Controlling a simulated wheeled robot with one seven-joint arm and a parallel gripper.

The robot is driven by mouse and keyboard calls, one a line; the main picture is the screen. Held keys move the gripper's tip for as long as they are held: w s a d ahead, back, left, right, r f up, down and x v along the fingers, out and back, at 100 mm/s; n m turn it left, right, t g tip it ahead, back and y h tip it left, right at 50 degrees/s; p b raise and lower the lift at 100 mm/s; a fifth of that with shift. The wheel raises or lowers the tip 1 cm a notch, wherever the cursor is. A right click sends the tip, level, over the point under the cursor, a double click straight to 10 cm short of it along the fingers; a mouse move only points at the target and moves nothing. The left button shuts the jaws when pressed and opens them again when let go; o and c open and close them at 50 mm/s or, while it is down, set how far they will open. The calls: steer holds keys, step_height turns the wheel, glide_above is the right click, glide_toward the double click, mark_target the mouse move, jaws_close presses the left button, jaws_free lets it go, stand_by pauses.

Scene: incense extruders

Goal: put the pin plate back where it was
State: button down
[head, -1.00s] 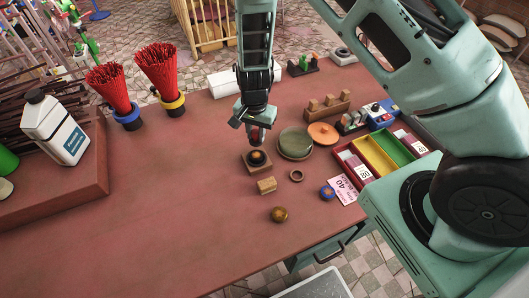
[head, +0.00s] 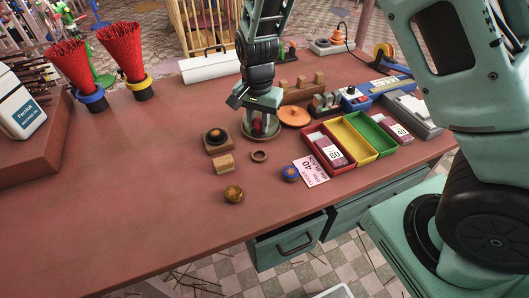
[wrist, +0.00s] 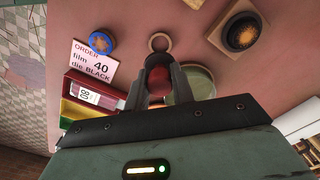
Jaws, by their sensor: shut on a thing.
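My gripper (head: 259,124) is shut on a dark red, rounded piece, which shows between the fingers in the wrist view (wrist: 157,80). I cannot tell whether this piece is the pin plate; its underside is hidden. The gripper is over the round green dish (head: 273,136), which is partly behind it; I cannot tell whether the held piece touches the dish. The dish also shows behind the fingers in the wrist view (wrist: 200,80). A wooden block with a black, orange-centred disc (head: 216,138) stands left of the gripper. An orange disc (head: 294,116) lies right of the dish.
An order card (head: 312,170) lies beside the red tray (head: 336,163).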

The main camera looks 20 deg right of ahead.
step_height(320, 180, down, 8)
steer(key=shift+r+p, duration=0.2)
steer(key=shift+p, duration=0.45)
steer(key=shift+f, duration=0.1)
steer(key=shift+f+b, duration=0.4)
steer(key=shift+f, duration=0.2)
steer(key=c, duration=1.2)
jaws_free()
